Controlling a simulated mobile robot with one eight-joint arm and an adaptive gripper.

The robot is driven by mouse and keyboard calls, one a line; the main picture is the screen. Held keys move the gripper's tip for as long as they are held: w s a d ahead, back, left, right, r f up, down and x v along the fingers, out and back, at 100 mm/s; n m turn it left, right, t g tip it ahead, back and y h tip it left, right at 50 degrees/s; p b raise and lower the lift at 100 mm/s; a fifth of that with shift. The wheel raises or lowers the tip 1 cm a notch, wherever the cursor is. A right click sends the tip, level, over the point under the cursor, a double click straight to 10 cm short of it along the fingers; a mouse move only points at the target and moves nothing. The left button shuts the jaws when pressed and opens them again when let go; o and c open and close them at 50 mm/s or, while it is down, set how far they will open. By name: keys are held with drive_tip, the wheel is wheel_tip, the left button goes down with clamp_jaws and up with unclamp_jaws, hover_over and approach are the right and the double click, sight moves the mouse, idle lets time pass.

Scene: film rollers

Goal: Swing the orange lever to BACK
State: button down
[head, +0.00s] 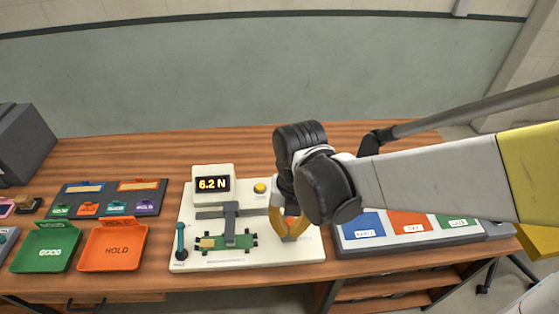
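My gripper (290,236) points down over the right side of the cream test board (185,262), with its yellow fingers low beside a small orange-red part (291,221). That part is probably the orange lever, but the fingers and my arm hide most of it. I cannot tell whether the fingers touch or grip it, and the BACK mark is not readable. A teal lever (180,240) stands upright at the board's left edge. A green film piece (238,241) lies under a grey clamp (230,213) in the middle of the board.
A display (212,184) reads 6.2 N, with a yellow button (260,187) to its right. A green GOOD tray (45,250) and an orange HOLD tray (113,248) sit left. A grey panel with coloured cards (408,222) lies right, under my arm. The back of the table is mostly clear.

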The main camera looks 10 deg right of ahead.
sight(290, 225)
wheel_tip(290, 225, down, 10)
drive_tip(key=b, duration=0.5)
drive_tip(key=shift+w+d+r+b, duration=0.1)
drive_tip(key=shift+w+r+b, duration=0.15)
drive_tip(key=shift+w, duration=0.6)
drive_tip(key=shift+w+r+b, duration=0.1)
drive_tip(key=shift+w+r, duration=0.25)
drive_tip(key=shift+w, duration=0.45)
